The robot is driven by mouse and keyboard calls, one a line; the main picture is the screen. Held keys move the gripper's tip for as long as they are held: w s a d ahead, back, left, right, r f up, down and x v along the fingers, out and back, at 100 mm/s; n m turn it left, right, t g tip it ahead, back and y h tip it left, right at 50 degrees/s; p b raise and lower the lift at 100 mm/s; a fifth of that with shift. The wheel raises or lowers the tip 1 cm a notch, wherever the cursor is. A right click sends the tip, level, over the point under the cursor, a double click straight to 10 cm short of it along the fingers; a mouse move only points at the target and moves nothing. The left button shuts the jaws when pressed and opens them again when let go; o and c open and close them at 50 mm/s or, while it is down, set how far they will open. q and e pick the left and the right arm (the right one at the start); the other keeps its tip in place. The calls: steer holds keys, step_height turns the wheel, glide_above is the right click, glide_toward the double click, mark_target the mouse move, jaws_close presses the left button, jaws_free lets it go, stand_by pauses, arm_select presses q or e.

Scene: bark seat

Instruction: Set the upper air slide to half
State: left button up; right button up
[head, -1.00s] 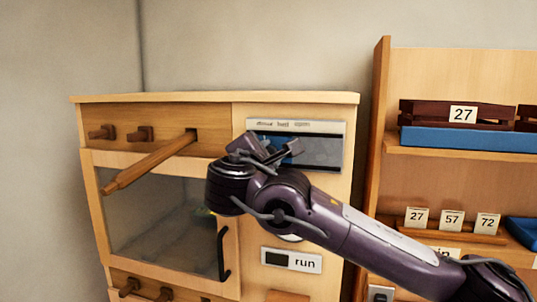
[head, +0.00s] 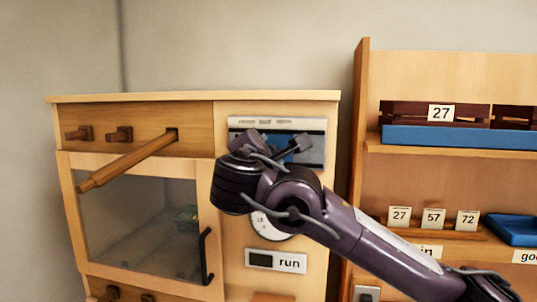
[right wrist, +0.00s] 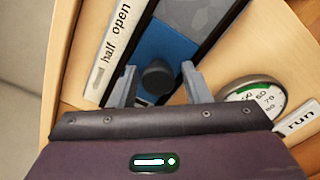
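The upper air slide is a blue plate (head: 279,139) in a dark track on the cabinet's upper right. Its label strip (head: 265,122) runs above it. In the right wrist view, the words "half" and "open" show on the strip (right wrist: 112,45), and the blue plate (right wrist: 148,45) carries a dark round knob (right wrist: 157,77). My right gripper (head: 284,148) is at the slide. Its fingers (right wrist: 160,85) stand apart, one on each side of the knob, which looks roughly level with "half". I cannot tell whether they touch it. My left gripper is not in view.
A round dial (head: 270,226) and a "run" sign (head: 276,261) sit below the slide, partly behind my arm. A wooden handle (head: 128,160) sticks out at the left, above the glass door (head: 138,225). Shelves with a crate (head: 440,112) stand to the right.

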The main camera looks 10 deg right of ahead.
steer(key=shift+o, duration=0.4)
steer(key=shift+s+d+r, duration=0.1)
steer(key=shift+d, duration=0.05)
steer(key=b+v, duration=0.4)
steer(key=v, duration=0.3)
steer(key=shift+s, duration=0.4)
